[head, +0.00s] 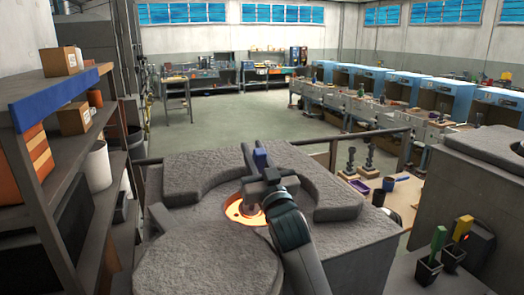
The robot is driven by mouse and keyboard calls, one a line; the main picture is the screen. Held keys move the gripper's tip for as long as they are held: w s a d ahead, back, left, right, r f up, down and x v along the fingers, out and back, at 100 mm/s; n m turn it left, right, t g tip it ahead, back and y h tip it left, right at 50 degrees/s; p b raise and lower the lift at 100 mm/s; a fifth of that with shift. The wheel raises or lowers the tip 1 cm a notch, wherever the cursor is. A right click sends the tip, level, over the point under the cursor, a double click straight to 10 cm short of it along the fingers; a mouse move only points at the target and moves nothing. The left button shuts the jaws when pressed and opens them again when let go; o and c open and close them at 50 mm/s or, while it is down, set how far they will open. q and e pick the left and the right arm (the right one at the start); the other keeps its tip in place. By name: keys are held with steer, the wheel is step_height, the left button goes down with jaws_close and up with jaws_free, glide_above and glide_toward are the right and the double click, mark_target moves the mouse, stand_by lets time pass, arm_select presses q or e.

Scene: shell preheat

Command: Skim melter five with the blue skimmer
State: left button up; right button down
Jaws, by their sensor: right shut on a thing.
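A grey, rough-topped melter (345,245) stands in front of me, with a round opening in its top. Orange glowing melt (236,212) shows in the opening, with dark patches on it. My right gripper (265,182) is over the opening, shut on the blue skimmer. The skimmer's blue handle (261,158) sticks up above the jaws; its lower end is hidden behind my gripper and wrist or in the opening. I cannot read a number on this melter. My left gripper is not in view.
A round grey lid (208,268) lies at the front left of the opening. Green (438,239) and yellow (462,228) handles stand in black holders at right, beside another grey block (497,185). A shelf with boxes (75,118) borders the left. Open floor lies beyond.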

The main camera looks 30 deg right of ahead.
steer(key=shift+w+a+f, duration=0.2)
steer(key=shift+a+f, duration=0.2)
steer(key=shift+f, duration=0.05)
steer(key=s+a, duration=0.1)
steer(key=s+a+f+p, duration=0.1)
steer(key=s+a, duration=0.1)
steer(key=shift+s, duration=0.15)
stand_by(0.4)
steer(key=shift+d, duration=0.1)
steer(key=s+d+r+p, duration=0.1)
steer(key=s+d+p, duration=0.1)
steer(key=d, duration=0.3)
steer(key=shift+s+d+r+p, duration=0.2)
steer(key=shift+s+p, duration=0.1)
steer(key=shift+s, duration=0.2)
stand_by(0.5)
stand_by(0.3)
